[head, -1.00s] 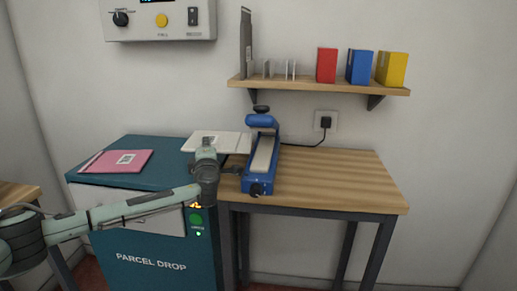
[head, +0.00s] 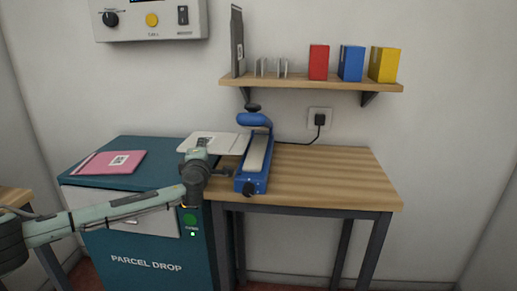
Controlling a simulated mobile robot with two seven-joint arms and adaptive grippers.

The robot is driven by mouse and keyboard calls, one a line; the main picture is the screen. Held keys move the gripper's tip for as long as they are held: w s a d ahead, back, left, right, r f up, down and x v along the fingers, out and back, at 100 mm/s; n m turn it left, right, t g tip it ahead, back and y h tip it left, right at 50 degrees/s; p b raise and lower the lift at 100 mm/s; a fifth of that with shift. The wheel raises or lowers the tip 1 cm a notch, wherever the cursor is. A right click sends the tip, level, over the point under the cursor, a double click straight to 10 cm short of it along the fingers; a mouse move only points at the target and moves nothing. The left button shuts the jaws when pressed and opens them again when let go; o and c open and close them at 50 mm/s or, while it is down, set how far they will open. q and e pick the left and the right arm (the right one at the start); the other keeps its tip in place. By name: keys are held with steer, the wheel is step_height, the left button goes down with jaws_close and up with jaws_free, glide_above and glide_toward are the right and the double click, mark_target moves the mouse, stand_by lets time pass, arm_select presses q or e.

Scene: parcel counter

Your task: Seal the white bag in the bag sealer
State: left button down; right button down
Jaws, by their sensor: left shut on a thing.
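The white bag (head: 226,143) lies flat behind my left wrist, spanning the gap between the teal cabinet and the wooden table. Its right end is close to the bag sealer; I cannot tell whether it is between the jaws. The blue bag sealer (head: 257,154) stands on the table's left side, its blue arm and dark knob raised at the back above a pale strip. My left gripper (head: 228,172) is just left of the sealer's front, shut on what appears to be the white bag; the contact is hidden. My right gripper is not in view.
A pink parcel (head: 108,162) lies on the teal parcel-drop cabinet (head: 150,183). A wall shelf (head: 310,84) holds a grey bag and red, blue and yellow boxes. A cable runs from the sealer to a wall socket (head: 320,121). The table's right side (head: 335,178) is clear.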

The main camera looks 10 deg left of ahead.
mark_target(189, 143)
arm_select(q)
steer(key=shift+a+r, duration=0.15)
steer(key=shift+a, duration=1.8)
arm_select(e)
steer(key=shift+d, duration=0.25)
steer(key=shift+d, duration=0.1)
arm_select(q)
steer(key=shift+y, duration=0.3)
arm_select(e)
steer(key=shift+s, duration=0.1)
